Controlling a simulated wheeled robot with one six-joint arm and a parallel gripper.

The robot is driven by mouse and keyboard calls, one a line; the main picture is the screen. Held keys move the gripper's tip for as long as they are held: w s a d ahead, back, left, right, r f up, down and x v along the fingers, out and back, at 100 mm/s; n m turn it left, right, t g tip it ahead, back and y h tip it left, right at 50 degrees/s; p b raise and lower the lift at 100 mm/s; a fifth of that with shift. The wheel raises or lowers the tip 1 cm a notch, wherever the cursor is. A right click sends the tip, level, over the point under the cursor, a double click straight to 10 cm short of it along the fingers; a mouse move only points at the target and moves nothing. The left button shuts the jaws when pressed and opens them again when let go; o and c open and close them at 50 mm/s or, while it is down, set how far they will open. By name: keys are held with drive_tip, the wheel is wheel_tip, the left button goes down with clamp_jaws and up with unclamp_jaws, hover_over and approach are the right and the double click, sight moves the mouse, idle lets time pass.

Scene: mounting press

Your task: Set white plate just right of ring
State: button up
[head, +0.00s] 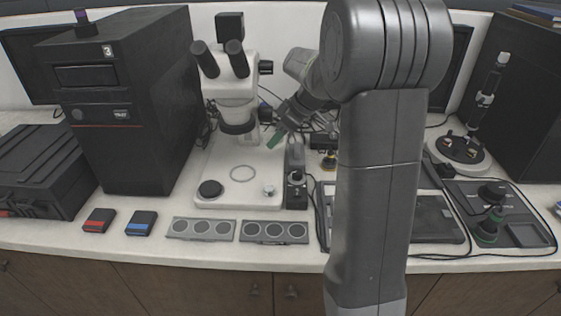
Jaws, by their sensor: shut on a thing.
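The ring (243,173) is a thin pale circle lying flat on the white base of the microscope. My gripper (281,130) is above the right back part of that base, to the right of and behind the ring in the picture. It is shut on a small green plate-like piece (275,139), held tilted and apart from the ring. This piece looks green, not white, and its far end is hard to make out. I cannot pick out a separate white plate. The fingertips are small and partly hidden by the wrist.
The microscope head (237,100) stands just left of my gripper. A black knob (210,189) and a small silver knob (268,190) flank the ring. A grey device (296,185) stands beside the base. Two trays with round wells (201,229) (275,232) lie in front.

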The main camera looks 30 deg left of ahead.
sight(272, 165)
drive_tip(key=shift+f, duration=4.1)
drive_tip(key=o, duration=1)
drive_tip(key=shift+c, duration=0.2)
drive_tip(key=shift+r, duration=0.3)
drive_tip(key=v, duration=1.1)
drive_tip(key=shift+d+r, duration=0.25)
